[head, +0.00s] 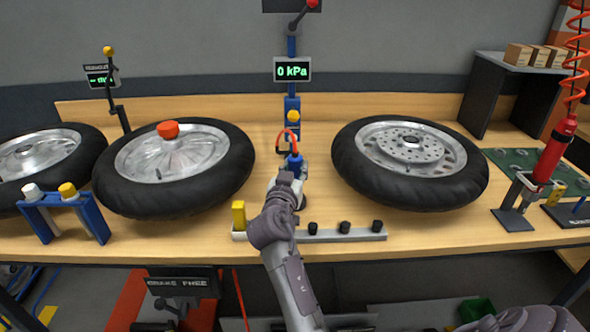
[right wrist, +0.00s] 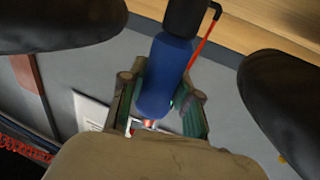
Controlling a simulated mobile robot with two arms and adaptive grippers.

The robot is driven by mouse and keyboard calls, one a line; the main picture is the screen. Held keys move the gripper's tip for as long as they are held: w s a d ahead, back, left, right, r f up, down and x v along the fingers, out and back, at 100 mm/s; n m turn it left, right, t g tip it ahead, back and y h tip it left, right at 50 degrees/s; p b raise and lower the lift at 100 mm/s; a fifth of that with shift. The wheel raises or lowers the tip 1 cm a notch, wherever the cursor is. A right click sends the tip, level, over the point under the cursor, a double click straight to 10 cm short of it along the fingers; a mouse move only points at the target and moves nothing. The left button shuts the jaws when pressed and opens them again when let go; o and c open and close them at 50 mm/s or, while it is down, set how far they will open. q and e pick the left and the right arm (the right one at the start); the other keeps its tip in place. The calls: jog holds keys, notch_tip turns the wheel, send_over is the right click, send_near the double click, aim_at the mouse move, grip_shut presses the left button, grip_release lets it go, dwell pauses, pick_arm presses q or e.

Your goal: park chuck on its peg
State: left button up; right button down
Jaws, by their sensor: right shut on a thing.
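My right gripper (head: 288,180) is over the workbench, between the two nearer wheels. In the right wrist view the gripper (right wrist: 160,98) has its green-padded fingers on both sides of a blue cylindrical chuck (right wrist: 167,62), shut on it. The chuck has a black upper part and a thin red-orange line beside it. In the head view the blue chuck (head: 294,161) shows just above the gripper, with an orange hose (head: 290,133) arching over it. A small blue peg (head: 579,205) stands on a dark labelled base at the far right; I cannot tell whether it is the chuck's peg. My left gripper is not in view.
A tyred wheel (head: 441,190) lies right of the gripper and another (head: 112,190) left, with an orange cap (head: 168,130). Behind stands a blue post with a "0 kPa" display (head: 292,70). A grey rail (head: 340,236) with black caps lies in front. A red tool (head: 556,150) hangs right.

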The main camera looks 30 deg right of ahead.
jog(key=shift+f+b, duration=0.7)
jog(key=shift+b, duration=0.1)
dwell(0.6)
jog(key=shift+r, duration=0.2)
jog(key=shift+r+p, duration=0.35)
jog(key=shift+r, duration=0.2)
dwell(0.4)
